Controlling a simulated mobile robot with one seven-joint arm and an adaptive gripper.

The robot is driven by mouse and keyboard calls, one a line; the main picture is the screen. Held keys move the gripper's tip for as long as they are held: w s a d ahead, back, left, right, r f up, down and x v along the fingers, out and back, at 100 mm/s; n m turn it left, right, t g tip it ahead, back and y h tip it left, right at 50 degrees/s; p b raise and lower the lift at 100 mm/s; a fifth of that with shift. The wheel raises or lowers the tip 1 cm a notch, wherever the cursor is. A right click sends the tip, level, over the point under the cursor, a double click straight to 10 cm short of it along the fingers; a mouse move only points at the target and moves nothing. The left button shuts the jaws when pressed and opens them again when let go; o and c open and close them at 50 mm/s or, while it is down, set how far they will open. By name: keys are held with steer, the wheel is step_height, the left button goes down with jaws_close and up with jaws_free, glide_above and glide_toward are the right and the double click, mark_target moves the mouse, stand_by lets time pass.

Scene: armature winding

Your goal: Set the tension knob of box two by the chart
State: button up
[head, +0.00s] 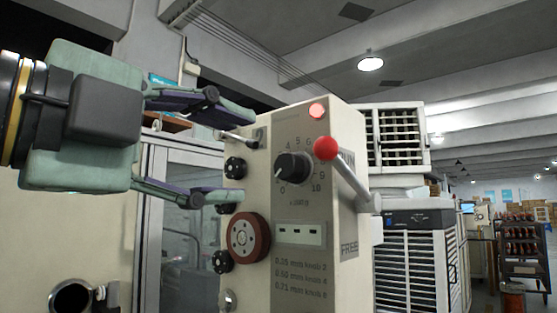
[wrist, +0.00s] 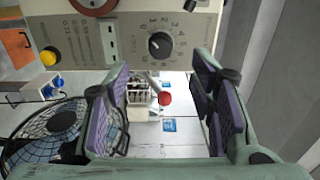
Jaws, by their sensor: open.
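The chart (head: 300,278) below lists 0.35, 0.50 and 0.71 mm with knob values too small to read surely. My gripper (head: 245,158) is open and empty, left of the knob, its fingers pointing toward the box. In the wrist view the box shows turned, with the knob (wrist: 160,45) above the gap between my fingers (wrist: 165,100), apart from them.
A lever with a red ball (head: 326,148) sticks out from the box's right side. A red lamp (head: 317,111), a red wheel (head: 248,238) and black side knobs (head: 235,168) are close by. A louvred cabinet (head: 415,255) stands behind on the right.

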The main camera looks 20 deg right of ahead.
mark_target(283, 166)
steer(key=p+x, duration=0.2)
steer(key=x, duration=0.6)
steer(key=shift+w+d, duration=0.15)
steer(key=shift+d, duration=0.15)
steer(key=shift+c, duration=0.5)
steer(key=c, duration=1.1)
